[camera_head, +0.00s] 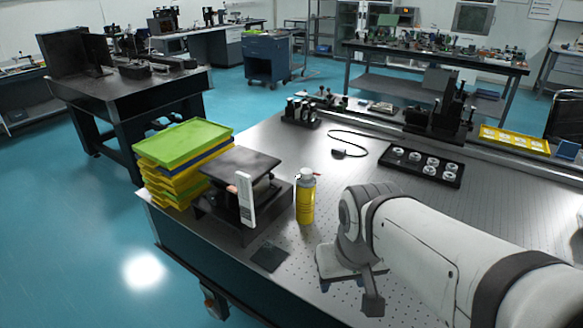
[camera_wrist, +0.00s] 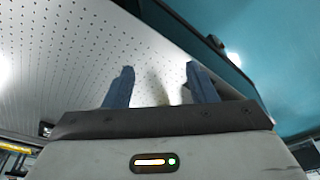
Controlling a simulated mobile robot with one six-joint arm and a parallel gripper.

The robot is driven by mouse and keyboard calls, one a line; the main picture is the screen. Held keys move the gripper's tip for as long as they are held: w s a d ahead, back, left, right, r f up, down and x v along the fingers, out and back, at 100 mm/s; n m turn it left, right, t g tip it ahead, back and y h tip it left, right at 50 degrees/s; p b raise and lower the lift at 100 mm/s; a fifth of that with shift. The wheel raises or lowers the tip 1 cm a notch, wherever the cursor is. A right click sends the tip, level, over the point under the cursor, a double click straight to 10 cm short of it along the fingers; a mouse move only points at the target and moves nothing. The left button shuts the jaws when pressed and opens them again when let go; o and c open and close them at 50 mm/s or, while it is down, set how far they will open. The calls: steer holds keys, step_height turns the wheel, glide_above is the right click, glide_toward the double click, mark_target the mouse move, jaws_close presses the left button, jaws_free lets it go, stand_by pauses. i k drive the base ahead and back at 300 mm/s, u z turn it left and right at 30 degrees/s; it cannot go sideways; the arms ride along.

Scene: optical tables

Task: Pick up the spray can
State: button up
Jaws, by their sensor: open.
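The spray can (camera_head: 306,200) is yellow with a grey top. It stands upright on the perforated optical table, left of my arm in the head view. My gripper (camera_head: 342,284) is low over the table, right of and nearer than the can, with a clear gap between them. In the wrist view my gripper (camera_wrist: 160,84) shows two blue fingers spread apart, with nothing held between them. The can is not clearly visible in the wrist view. My arm hides part of the tabletop in the head view.
A dark box-like device (camera_head: 240,165) with a white upright piece (camera_head: 245,199) stands close left of the can. Stacked yellow and green trays (camera_head: 185,140) are beyond it. A dark flat plate (camera_head: 269,257) lies near the front edge. A black tray (camera_head: 397,168) holds several round parts.

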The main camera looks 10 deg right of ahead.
mark_target(305, 189)
steer(key=z, duration=1.85)
steer(key=k, duration=1.15)
steer(key=u, duration=1.5)
steer(key=i, duration=1.45)
